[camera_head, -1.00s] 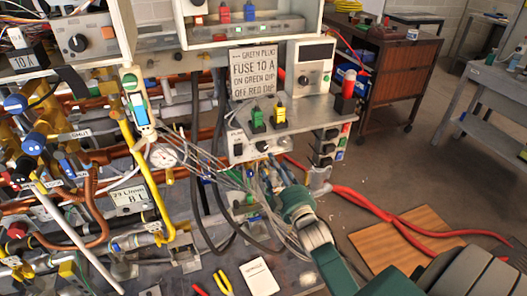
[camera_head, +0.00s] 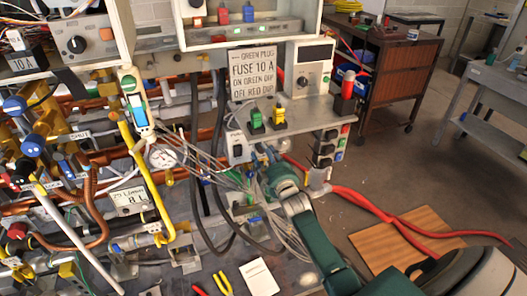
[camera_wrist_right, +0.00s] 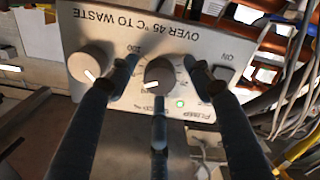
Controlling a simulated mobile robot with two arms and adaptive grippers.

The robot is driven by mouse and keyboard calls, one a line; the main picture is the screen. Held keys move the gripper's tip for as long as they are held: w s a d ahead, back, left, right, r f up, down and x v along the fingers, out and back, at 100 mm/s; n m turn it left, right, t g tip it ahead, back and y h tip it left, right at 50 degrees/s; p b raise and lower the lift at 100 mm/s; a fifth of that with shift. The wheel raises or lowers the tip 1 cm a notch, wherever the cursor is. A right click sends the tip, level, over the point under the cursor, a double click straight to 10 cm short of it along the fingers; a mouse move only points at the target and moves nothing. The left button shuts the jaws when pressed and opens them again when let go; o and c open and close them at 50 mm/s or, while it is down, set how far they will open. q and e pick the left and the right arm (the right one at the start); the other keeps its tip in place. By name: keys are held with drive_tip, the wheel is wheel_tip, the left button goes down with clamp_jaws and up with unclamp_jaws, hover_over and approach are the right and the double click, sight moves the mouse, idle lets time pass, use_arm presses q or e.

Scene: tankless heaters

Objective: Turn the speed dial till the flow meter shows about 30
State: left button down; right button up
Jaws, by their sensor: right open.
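The speed dial (camera_wrist_right: 160,76) is a dark round knob with a white pointer mark, on a grey pump panel (camera_wrist_right: 205,45) that appears upside down in the right wrist view. My right gripper (camera_wrist_right: 163,82) is open, with its fingers spread around the dial; whether they touch it is unclear. In the head view my right gripper (camera_head: 268,157) reaches the front of the pump box (camera_head: 238,147), and the dial is hidden there. A green-and-white upright meter (camera_head: 136,102) and a round white gauge (camera_head: 163,156) stand left of it; their readings are too small to tell. My left gripper is not in view.
A second knob (camera_wrist_right: 92,61) and a switch (camera_wrist_right: 224,73) flank the dial, and a green light (camera_wrist_right: 180,103) glows near it. Loose grey wires (camera_head: 230,178) hang beside my right gripper. A shelf (camera_head: 300,115) with green and yellow plugs is just above it.

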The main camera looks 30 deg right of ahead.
drive_tip(key=c, duration=1.1)
drive_tip(key=shift+m, duration=0.7)
drive_tip(key=shift+c, duration=0.2)
drive_tip(key=o, duration=1.1)
drive_tip(key=shift+o, duration=0.2)
drive_tip(key=shift+s, duration=0.1)
drive_tip(key=v, duration=1.1)
drive_tip(key=shift+s+a, duration=0.2)
drive_tip(key=shift+s, duration=0.2)
drive_tip(key=shift+f, duration=0.1)
